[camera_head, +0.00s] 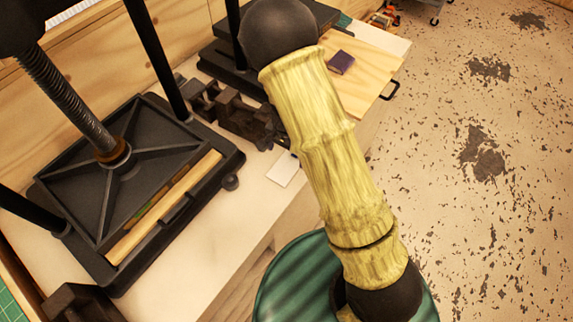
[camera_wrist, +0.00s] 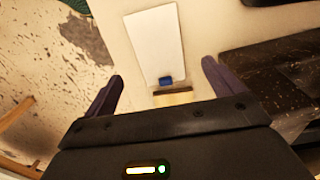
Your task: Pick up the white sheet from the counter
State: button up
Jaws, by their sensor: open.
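The white sheet (camera_wrist: 155,42) lies flat on the pale counter (camera_wrist: 205,30) in the wrist view, near the counter's edge. A small blue piece (camera_wrist: 165,80) shows at the sheet's near end. My gripper (camera_wrist: 162,69) is open, with one dark finger on each side of the sheet's near end. The fingers look apart from the sheet; their height above the counter is hard to tell. In the head view, part of the sheet (camera_head: 284,169) shows beside my arm, which hides the rest. My gripper does not show clearly there.
A large black press (camera_head: 122,190) stands left on the counter, with dark metal parts (camera_head: 232,112) behind the sheet. A wooden board (camera_head: 365,75) with a purple block (camera_head: 340,62) lies at the back. Worn floor (camera_head: 480,200) is open at right.

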aim_at(287, 166)
jog(key=shift+f+p, duration=0.8)
jog(key=shift+f, duration=1.8)
jog(key=c, duration=1)
